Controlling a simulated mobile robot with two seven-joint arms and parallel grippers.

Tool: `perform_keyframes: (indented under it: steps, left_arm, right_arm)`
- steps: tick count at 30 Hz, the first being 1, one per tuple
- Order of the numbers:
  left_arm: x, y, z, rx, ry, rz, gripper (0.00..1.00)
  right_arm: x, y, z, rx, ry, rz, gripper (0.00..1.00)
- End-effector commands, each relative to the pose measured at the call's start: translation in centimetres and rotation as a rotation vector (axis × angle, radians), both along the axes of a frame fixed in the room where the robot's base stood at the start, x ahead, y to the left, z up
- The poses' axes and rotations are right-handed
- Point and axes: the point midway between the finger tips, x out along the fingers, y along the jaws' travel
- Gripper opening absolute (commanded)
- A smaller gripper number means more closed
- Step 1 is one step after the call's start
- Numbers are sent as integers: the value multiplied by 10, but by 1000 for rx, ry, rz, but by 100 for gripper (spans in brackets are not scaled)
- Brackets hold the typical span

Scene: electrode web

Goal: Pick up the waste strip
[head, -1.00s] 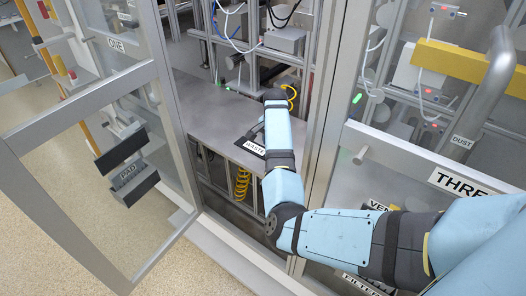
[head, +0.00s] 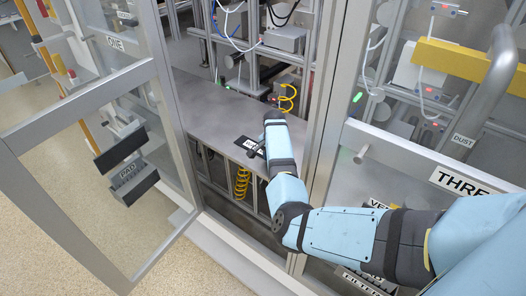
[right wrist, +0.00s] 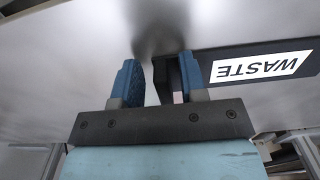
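The waste strip is a flat black piece with a white WASTE label (right wrist: 262,67), and it lies along the edge of the grey metal deck. In the head view the strip (head: 247,143) shows just left of my right wrist. My right gripper (right wrist: 158,80) has two blue fingers spread apart. The strip's dark end shows between the fingers, near the right finger; whether it touches cannot be told. My right arm hides part of this area in the head view. My left gripper is in no view.
The grey deck (head: 205,105) sits inside a framed machine bay. An open glass door with a ONE label (head: 116,43) stands at left. A closed door panel marked THREE (head: 460,181) is at right. A yellow coil (head: 287,98) stands behind my wrist.

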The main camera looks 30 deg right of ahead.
Motion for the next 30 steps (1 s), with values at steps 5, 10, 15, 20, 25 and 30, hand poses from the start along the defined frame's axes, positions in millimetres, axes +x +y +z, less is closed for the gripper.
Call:
perform_keyframes:
  steps: [5, 10, 15, 20, 25, 30]
  left_arm:
    - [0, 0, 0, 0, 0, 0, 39]
    - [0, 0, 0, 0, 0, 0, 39]
    - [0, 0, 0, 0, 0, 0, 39]
    - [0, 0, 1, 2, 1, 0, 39]
    - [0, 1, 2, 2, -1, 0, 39]
    - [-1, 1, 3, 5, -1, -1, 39]
  right_arm:
    - [0, 0, 0, 0, 0, 0, 0]
    - [0, 0, 1, 0, 0, 0, 0]
    - [0, 0, 2, -1, 0, 0, 0]
    - [1, 0, 13, -1, -1, 0, 0]
    - [1, 0, 46, -2, -4, 0, 0]
    - [1, 0, 96, -1, -6, 0, 0]
